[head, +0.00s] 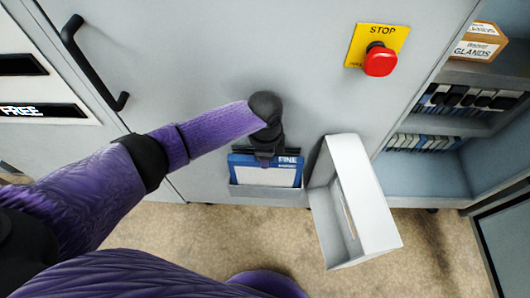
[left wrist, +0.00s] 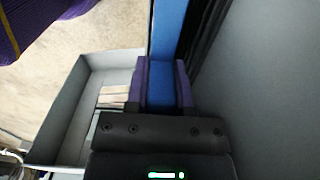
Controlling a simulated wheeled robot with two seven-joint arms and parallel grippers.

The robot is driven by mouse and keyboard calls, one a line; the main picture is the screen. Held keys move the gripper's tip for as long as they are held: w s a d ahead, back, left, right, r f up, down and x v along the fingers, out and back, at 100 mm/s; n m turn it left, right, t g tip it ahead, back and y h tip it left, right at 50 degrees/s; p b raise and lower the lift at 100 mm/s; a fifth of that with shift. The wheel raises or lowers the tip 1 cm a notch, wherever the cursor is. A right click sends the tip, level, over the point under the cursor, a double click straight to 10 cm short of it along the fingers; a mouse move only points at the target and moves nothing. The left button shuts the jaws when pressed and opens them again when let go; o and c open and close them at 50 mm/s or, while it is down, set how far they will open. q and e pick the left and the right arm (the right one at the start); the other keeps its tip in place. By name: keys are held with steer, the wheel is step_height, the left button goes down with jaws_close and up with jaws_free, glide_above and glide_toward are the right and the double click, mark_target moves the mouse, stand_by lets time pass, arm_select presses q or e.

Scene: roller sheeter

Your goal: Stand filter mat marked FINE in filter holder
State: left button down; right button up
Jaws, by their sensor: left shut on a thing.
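The filter mat marked FINE (head: 266,176) is a white panel with a blue frame and label, standing about upright against the grey machine front in the head view. My left gripper (head: 268,158) is shut on its top edge; in the left wrist view the blue edge (left wrist: 162,50) runs between the fingers (left wrist: 163,90). A grey pocket, which looks like the filter holder (head: 268,196), covers the mat's lower edge from the front. I cannot tell whether the mat rests on its bottom. My right gripper is not in view.
An open white box-like part (head: 372,205) stands out just right of the mat. A red stop button (head: 380,61) on a yellow plate is above right. Open shelves (head: 455,130) are at the far right, a black door handle (head: 90,60) at upper left. Brown floor lies below.

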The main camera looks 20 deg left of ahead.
arm_select(q)
steer(key=shift+f, duration=0.35)
steer(key=shift+f+b, duration=0.45)
steer(key=shift+f, duration=0.05)
steer(key=shift+c, duration=2)
jaws_free()
step_height(320, 180, up, 10)
steer(key=p, duration=0.6)
steer(key=shift+f, duration=0.2)
steer(key=shift+r, duration=0.25)
steer(key=shift+f, duration=0.1)
